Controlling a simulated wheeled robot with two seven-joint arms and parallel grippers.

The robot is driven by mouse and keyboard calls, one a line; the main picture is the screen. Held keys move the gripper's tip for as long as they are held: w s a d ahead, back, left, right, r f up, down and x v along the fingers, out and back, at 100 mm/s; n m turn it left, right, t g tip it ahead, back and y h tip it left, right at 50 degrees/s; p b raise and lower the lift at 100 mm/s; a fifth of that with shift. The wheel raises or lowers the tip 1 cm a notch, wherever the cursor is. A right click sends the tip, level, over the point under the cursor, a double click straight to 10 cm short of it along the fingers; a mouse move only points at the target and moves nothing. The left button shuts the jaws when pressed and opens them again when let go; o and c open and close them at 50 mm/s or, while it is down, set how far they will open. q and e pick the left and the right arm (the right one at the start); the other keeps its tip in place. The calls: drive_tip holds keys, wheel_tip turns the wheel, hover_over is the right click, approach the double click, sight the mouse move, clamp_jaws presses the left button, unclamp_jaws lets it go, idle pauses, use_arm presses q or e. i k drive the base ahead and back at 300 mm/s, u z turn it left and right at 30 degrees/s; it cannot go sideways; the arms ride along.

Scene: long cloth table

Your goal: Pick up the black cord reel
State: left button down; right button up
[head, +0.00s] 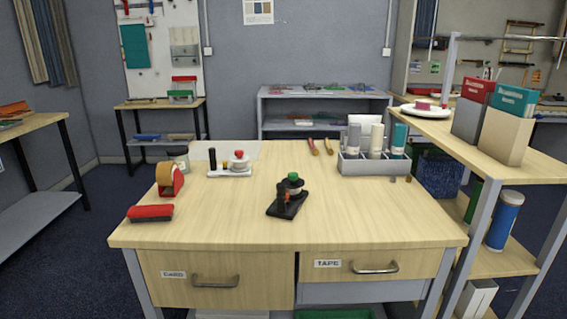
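A black device with a flat slanted base (287,207) stands near the middle of the wooden table. It has a dark round part, a green top and a brownish upright piece; it looks like the black cord reel, but it is too small to be sure. Nothing touches it. Neither of my grippers shows in the head view.
The wooden table (350,215) has clear room around the device. An orange tape dispenser (164,176) and a red brush-like block (150,212) lie at left. A white tray (229,172) stands behind. A grey caddy (370,166) holds bottles at back right; a shelf (520,163) borders the right.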

sight(279, 208)
drive_tip(key=z, duration=1.8)
drive_tip(key=i, duration=1.2)
drive_tip(key=u, duration=2.25)
